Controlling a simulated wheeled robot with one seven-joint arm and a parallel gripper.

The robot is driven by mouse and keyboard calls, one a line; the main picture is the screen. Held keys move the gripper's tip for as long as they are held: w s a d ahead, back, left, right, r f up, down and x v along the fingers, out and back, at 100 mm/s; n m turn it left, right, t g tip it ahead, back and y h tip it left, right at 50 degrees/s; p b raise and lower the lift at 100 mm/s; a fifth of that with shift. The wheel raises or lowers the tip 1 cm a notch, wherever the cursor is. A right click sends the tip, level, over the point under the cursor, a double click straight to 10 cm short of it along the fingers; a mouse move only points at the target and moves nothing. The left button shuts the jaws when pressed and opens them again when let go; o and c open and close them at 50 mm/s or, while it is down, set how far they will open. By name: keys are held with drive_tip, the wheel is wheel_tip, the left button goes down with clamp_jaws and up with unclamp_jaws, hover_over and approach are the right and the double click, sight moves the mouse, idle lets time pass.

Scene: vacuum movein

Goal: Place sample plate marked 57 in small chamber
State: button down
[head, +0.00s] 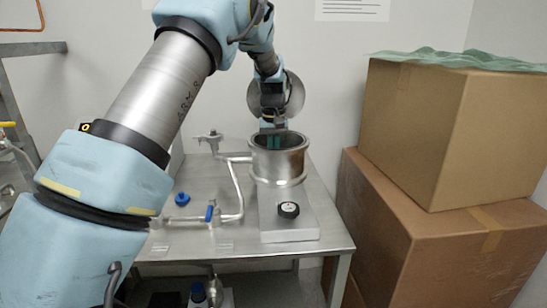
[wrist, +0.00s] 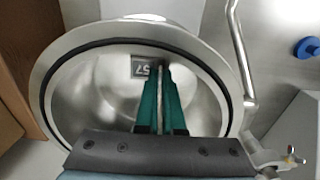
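The sample plate (wrist: 139,69) is a small dark grey square marked 57, seen upside down in the wrist view. It shows inside the small chamber (wrist: 40,82), a round steel vessel with a black seal around its open mouth. In the head view the chamber (head: 279,168) stands on the metal table, and its inside is mostly hidden. My gripper (wrist: 163,70) has green fingers reaching down through the mouth, close together with a narrow gap. Their tips overlap the plate's right side; I cannot tell whether they grip it. In the head view my gripper (head: 273,143) is at the chamber's mouth.
The chamber's round lid (head: 292,95) stands open behind my wrist. Pipes with a blue-handled valve (head: 210,211) and a blue knob (head: 182,199) lie left of the chamber. A dial (head: 289,210) is in front. Stacked cardboard boxes (head: 430,130) crowd the right side.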

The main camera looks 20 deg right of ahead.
drive_tip(key=shift+f, duration=0.1)
drive_tip(key=c, duration=1)
unclamp_jaws()
drive_tip(key=shift+c, duration=0.2)
wheel_tip(320, 180, up, 12)
drive_tip(key=b, duration=0.2)
